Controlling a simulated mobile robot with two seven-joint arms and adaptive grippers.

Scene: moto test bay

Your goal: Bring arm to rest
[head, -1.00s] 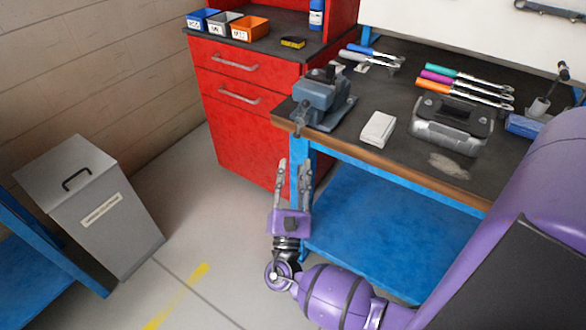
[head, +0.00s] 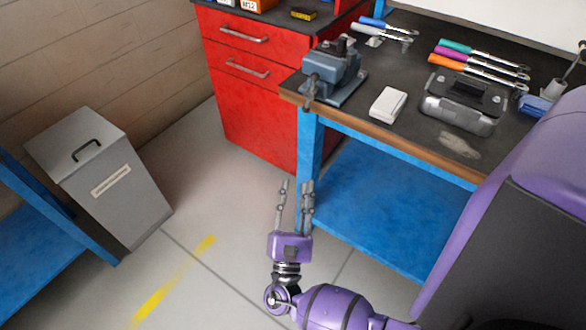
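My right gripper (head: 294,190) is purple with grey fingers. It points up the picture, in front of the workbench's blue leg. Its fingers are apart with nothing between them. My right arm (head: 335,308) comes in from the lower right and is bent at the wrist. My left gripper and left arm are not in the head view.
The workbench (head: 398,156) carries a vise (head: 335,75), a white box (head: 388,104), a grey case (head: 458,103) and several coloured-handled tools. A red drawer cabinet (head: 255,120) stands behind. A grey bin (head: 105,180) is at left. Floor between bin and gripper is clear.

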